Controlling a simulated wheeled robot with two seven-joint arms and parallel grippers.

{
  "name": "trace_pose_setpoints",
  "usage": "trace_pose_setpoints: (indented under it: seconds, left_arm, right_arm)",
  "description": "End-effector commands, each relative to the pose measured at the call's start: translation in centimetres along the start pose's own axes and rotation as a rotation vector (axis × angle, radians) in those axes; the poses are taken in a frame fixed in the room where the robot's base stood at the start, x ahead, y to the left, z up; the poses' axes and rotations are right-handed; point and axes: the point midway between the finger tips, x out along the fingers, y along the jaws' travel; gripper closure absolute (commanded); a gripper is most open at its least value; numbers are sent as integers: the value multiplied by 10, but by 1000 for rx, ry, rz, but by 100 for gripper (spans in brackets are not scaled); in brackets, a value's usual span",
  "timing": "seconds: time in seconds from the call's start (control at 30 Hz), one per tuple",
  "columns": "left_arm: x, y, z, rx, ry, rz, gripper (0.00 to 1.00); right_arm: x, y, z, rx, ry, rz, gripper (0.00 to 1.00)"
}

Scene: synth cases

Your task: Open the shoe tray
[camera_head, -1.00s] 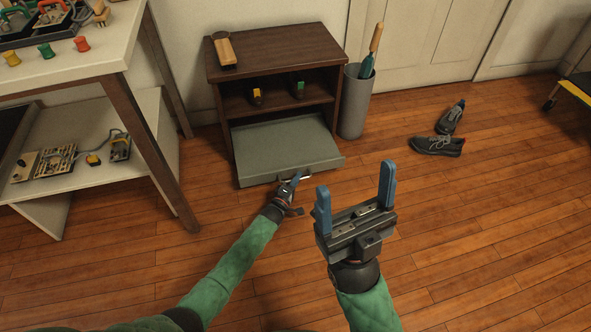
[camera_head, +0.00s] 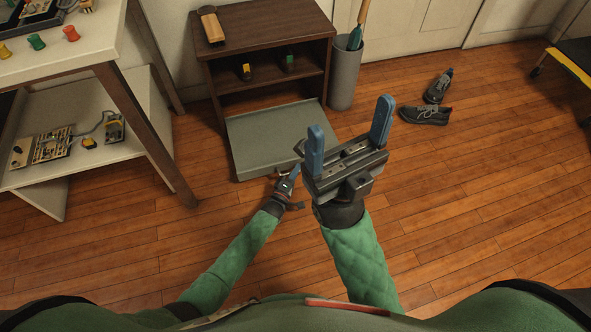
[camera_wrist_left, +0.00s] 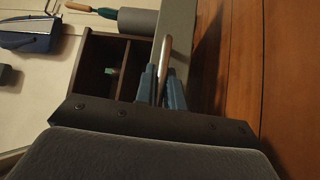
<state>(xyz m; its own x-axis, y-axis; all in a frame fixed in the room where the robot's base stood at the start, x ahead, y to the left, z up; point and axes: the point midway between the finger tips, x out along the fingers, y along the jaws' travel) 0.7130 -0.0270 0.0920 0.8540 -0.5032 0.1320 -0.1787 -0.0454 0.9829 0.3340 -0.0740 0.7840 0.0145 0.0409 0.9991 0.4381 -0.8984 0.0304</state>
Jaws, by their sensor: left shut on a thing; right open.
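The shoe tray (camera_head: 265,140) is a grey flat pull-out tray low in a dark brown cabinet (camera_head: 265,45). It sticks out of the cabinet's front over the floor. My left gripper (camera_head: 294,173) is at the tray's front edge, its blue fingers shut on the handle. In the left wrist view the handle (camera_wrist_left: 166,52) is a thin bar between the fingers, beside the grey tray front (camera_wrist_left: 181,20). My right gripper (camera_head: 349,122) is open and empty, in the air to the right; it hides the tray's front right corner.
A grey bin (camera_head: 344,75) with a green-and-wood item stands right of the cabinet. Dark shoes (camera_head: 426,115) lie on the floor further right. A white workbench (camera_head: 60,50) with a lower shelf (camera_head: 130,130) is at the left. The wooden floor in front is clear.

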Motion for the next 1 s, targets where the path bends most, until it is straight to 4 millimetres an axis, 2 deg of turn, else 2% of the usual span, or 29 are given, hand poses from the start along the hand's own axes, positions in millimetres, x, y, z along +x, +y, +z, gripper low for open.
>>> trace_pose_setpoints:
  seconds: [0.1,0.13,0.2,0.23,0.5,0.67,0.87,1.0]
  left_arm:
    - [-1,-2,-1,0,1,-3,100]
    - [-1,-2,-1,0,1,-3,83]
    - [-1,-2,-1,0,1,-3,70]
    - [-1,-2,-1,0,0,-3,68]
    - [-1,0,0,0,0,-1,68]
    - [-7,0,-1,1,0,-1,68]
    - [-31,1,-1,1,0,-3,68]
    - [-54,1,-1,1,0,-4,68]
  right_arm:
    - [0,0,0,0,-1,0,26]
    - [0,0,0,0,-1,0,26]
    - [0,0,0,0,-1,0,26]
    - [0,0,0,0,-1,0,26]
    - [0,0,0,0,0,0,26]
    - [3,0,0,1,2,0,26]
    - [12,2,-2,5,9,5,26]
    - [19,3,-4,9,21,14,26]
